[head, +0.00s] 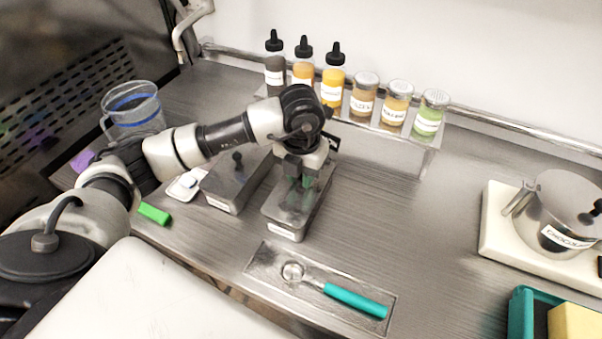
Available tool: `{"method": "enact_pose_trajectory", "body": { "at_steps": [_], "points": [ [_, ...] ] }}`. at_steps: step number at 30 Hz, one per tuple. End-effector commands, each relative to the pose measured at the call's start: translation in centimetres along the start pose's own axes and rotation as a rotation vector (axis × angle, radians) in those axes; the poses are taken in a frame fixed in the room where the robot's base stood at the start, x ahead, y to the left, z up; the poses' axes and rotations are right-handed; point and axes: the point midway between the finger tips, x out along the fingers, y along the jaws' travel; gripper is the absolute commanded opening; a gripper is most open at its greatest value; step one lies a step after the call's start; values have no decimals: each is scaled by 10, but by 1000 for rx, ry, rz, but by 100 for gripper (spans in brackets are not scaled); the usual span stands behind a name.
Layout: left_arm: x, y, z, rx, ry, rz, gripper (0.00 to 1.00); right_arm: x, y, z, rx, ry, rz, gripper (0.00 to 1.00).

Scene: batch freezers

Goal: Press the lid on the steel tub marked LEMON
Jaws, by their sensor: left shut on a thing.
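Two small steel tubs stand side by side on the steel counter. The left tub (234,187) has a flat lid with a black knob (237,157) on top. The right tub (284,216) is under my left gripper (301,184). Both have white labels on their front, too small to read, so I cannot tell which is LEMON. My left gripper points down and is shut at the top of the right tub, on what looks like its lid; the fingers hide the knob. I cannot tell whether this lid sits fully flush. My right gripper is out of view.
Several bottles and jars stand on a raised rack (425,150) behind. A clear jug (132,108) and a green block (154,213) are at left. A tray (266,262) with a teal-handled scoop (355,300) lies in front. A pot (560,205) stands right. Counter right of the tubs is clear.

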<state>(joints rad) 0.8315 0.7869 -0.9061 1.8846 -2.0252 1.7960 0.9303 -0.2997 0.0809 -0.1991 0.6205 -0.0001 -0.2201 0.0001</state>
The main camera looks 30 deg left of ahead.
Motion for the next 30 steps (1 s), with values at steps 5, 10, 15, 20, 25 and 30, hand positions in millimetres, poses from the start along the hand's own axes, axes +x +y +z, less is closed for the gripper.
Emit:
{"method": "enact_pose_trajectory", "body": {
  "at_steps": [5,10,15,20,25,30],
  "points": [
    [0,0,0,0,0,0,0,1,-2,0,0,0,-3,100],
    [0,0,0,0,0,0,0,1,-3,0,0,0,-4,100],
    [0,0,0,0,-1,0,0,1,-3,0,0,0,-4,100],
    [2,0,0,0,-1,0,0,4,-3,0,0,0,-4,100],
    [3,0,0,0,-1,1,0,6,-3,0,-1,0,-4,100],
    [3,0,0,0,-1,0,0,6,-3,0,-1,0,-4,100]
  ]
}}
